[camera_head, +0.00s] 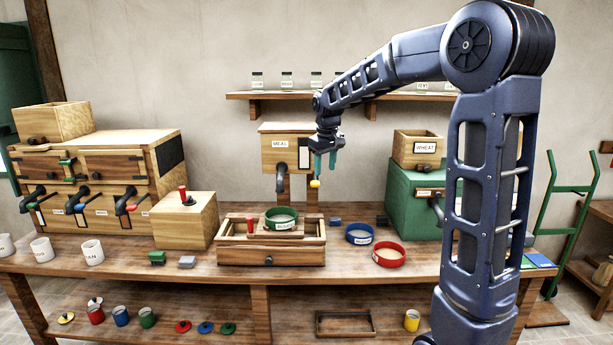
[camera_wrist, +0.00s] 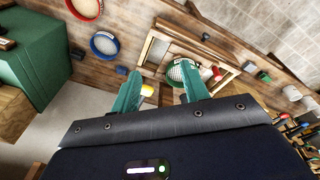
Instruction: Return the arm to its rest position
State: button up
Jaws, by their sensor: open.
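My arm (camera_head: 485,190) rises at the right, bends at a high elbow, and reaches left over the workbench (camera_head: 400,262). My gripper (camera_head: 326,161) hangs in front of the wall, just right of the wooden box labelled MEAL (camera_head: 281,146). Its two teal fingers are apart in the wrist view (camera_wrist: 161,88), with nothing held between them. A small yellow piece (camera_head: 315,183) shows just below the fingers; in the wrist view it appears beside the left finger (camera_wrist: 147,90). I cannot tell what it is attached to.
Below stand a wooden tray (camera_head: 270,257) with a green-rimmed sieve (camera_head: 281,214), a blue sieve (camera_head: 359,234) and a red sieve (camera_head: 389,254). A green cabinet (camera_head: 411,200) carries a WHEAT box (camera_head: 417,148). A wall shelf (camera_head: 300,96) with jars runs behind my forearm.

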jog(key=s+d+m+t, duration=0.2)
jog(key=s+d+m, duration=0.3)
jog(key=s+d, duration=1.5)
jog(key=s+d+f+m, duration=0.2)
jog(key=s+f, duration=0.1)
jog(key=s, duration=0.7)
jog(key=shift+s+f+t, duration=0.25)
jog(key=shift+f+t, duration=0.05)
jog(key=shift+f, duration=0.05)
